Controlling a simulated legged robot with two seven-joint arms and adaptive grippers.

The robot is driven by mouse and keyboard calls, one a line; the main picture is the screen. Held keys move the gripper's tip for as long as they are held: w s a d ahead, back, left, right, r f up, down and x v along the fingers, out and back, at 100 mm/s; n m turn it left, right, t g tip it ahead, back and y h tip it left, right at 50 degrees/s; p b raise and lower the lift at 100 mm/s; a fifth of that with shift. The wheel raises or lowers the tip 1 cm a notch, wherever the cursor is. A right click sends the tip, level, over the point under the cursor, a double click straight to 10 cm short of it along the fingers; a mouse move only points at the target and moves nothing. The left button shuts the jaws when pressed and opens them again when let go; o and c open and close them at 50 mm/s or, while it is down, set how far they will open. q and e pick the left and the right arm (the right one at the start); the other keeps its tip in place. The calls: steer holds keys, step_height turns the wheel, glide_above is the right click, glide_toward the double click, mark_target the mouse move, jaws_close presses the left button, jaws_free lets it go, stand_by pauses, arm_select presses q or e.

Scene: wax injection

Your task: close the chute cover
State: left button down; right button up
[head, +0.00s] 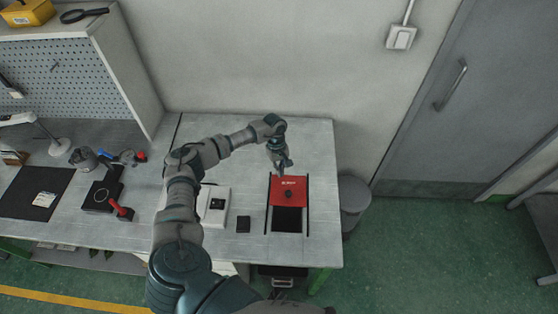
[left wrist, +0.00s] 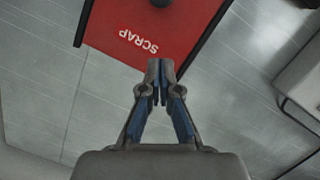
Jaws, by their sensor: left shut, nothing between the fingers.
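The chute cover (head: 289,189) is a red plate with white lettering and a dark round knob (head: 288,194). It lies between two dark rails on the table, over the far part of the chute; the dark chute opening (head: 287,219) shows at the near part. In the left wrist view the red cover (left wrist: 178,36) reads "SCRAP", and its knob is cut by the top edge. My left gripper (head: 282,171) is shut and empty, at the far edge of the cover. In the left wrist view its fingertips (left wrist: 160,64) overlap the cover's lettered edge; contact cannot be told.
A white device (head: 219,205) and a small black block (head: 243,224) sit left of the chute on the grey table (head: 325,150). A grey bin (head: 353,195) stands on the floor beyond the table's right edge. The table behind the cover is clear.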

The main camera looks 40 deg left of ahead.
mark_target(284, 190)
arm_select(q)
steer(key=shift+x, duration=1.05)
steer(key=d+p, duration=0.1)
steer(key=s+d, duration=0.1)
steer(key=shift+s+d+f+p, duration=0.25)
steer(key=shift+s+d+p, duration=0.05)
steer(key=shift+d+p, duration=0.05)
steer(key=shift+s+d+f, duration=0.1)
steer(key=shift+s+d, duration=0.15)
steer(key=shift+d, duration=0.1)
steer(key=shift+f, duration=0.1)
arm_select(e)
steer(key=shift+w+r, duration=0.65)
steer(key=shift+r, duration=0.35)
